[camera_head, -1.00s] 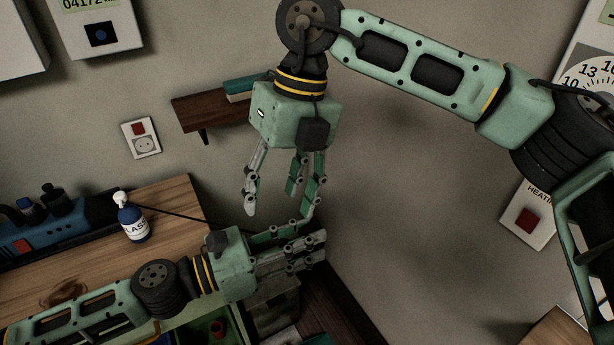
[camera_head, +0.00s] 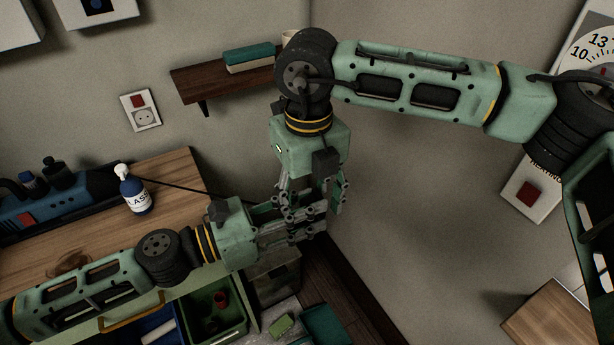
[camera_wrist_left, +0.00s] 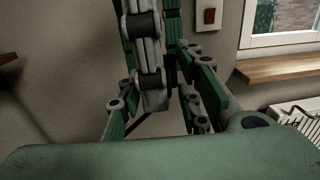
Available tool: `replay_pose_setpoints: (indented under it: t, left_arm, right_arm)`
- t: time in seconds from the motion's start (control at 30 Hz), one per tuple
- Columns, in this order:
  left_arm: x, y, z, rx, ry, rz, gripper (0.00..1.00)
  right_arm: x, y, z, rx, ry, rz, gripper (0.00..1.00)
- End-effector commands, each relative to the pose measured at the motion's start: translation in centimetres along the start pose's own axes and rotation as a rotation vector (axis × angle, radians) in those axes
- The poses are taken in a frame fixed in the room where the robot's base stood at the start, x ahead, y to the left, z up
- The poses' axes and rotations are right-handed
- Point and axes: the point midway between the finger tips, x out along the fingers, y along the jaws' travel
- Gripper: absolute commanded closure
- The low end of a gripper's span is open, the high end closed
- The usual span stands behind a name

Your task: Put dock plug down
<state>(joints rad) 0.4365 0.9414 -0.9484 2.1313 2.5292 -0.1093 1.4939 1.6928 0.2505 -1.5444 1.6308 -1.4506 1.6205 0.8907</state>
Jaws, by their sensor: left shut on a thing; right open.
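My left gripper (camera_head: 290,228) comes in from the left, beyond the bench's right end, and is shut. A thin black cable (camera_head: 190,187) runs from the bench side to behind it. The dock plug itself is hidden among the fingers. My right gripper (camera_head: 313,207) points down from above, open, with its fingers overlapping the left fingers in the head view. In the left wrist view, the right fingers (camera_wrist_left: 150,75) hang down between the left gripper's green fingers (camera_wrist_left: 160,110). I cannot tell whether they touch.
The wooden bench (camera_head: 95,245) holds a spray bottle (camera_head: 133,193) and a long blue and black unit (camera_head: 60,213). A green bin (camera_head: 240,325) sits below its front. A wall shelf (camera_head: 215,80) is behind. A wooden surface (camera_head: 560,325) is at lower right.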

Motion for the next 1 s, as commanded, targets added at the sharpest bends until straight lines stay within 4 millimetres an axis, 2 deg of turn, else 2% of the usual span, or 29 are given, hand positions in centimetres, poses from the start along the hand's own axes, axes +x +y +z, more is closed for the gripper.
replay_pose_setpoints:
  t: [0.13, 0.43, 0.97, 1.0]
  left_arm:
    - [0.12, -0.5, 0.25, -0.004, -0.006, -0.012, 1.0]
    - [0.12, -0.5, 0.24, -0.004, -0.006, -0.012, 1.0]
    - [0.14, -0.51, 0.26, -0.004, -0.007, -0.012, 1.0]
    - [0.15, -0.51, 0.26, -0.004, -0.007, -0.012, 0.67]
  right_arm:
    - [0.96, 0.01, -0.06, 0.0, 0.002, 0.001, 0.47]
    - [1.12, 0.01, -0.03, 0.0, 0.001, 0.001, 0.47]
    - [1.06, 0.22, -0.05, -0.003, 0.0, 0.005, 0.93]
    - [1.04, 0.26, -0.05, -0.003, 0.0, 0.006, 0.96]
